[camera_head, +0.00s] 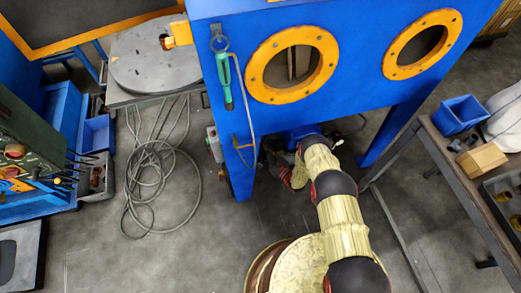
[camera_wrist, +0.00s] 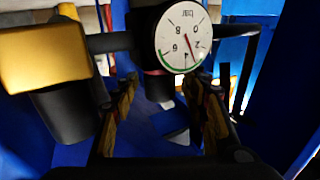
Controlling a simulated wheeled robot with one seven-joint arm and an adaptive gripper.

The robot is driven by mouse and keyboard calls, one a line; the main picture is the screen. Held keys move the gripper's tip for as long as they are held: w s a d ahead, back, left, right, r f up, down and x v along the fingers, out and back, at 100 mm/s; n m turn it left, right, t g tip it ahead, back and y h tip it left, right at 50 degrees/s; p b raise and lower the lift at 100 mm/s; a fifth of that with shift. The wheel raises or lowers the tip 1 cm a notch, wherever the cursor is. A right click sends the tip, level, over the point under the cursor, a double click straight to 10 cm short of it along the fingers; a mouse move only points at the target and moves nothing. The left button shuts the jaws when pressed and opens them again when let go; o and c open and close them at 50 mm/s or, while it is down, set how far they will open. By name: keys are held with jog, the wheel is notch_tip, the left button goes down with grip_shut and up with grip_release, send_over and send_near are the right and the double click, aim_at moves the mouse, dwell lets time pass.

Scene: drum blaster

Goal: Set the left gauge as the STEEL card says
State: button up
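A round white gauge (camera_wrist: 182,42) faces the camera upside down in the wrist view. Its red needle points between the 2 and the 4, and a green arc runs along its lower left rim. I cannot tell whether it is the left gauge. My gripper (camera_wrist: 163,88) is open, its two fingers apart below the gauge; a dark part beneath the dial shows between and beyond the fingertips. I cannot tell whether they touch it. In the head view my arm reaches under the blue cabinet (camera_head: 290,112), which hides the gripper's end. No STEEL card is readable in either view.
A yellow block (camera_wrist: 45,55) on a dark pipe is close at the left in the wrist view. Cabinet legs (camera_head: 240,165) stand near my arm. A coiled cable (camera_head: 150,170) lies on the floor. A bench (camera_head: 435,150) stands at the right.

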jog(key=shift+c, duration=1.2)
jog(key=c, duration=0.8)
jog(key=shift+c, duration=0.4)
jog(key=shift+a+m+t+h, duration=0.1)
jog(key=shift+m+t+h, duration=1)
jog(key=shift+m+h, duration=0.1)
jog(key=shift+h, duration=0.3)
jog(key=shift+m+t+h, duration=1)
jog(key=shift+m+h, duration=0.7)
jog(key=shift+h, duration=0.8)
jog(key=o, duration=1.1)
jog(key=shift+c, duration=0.2)
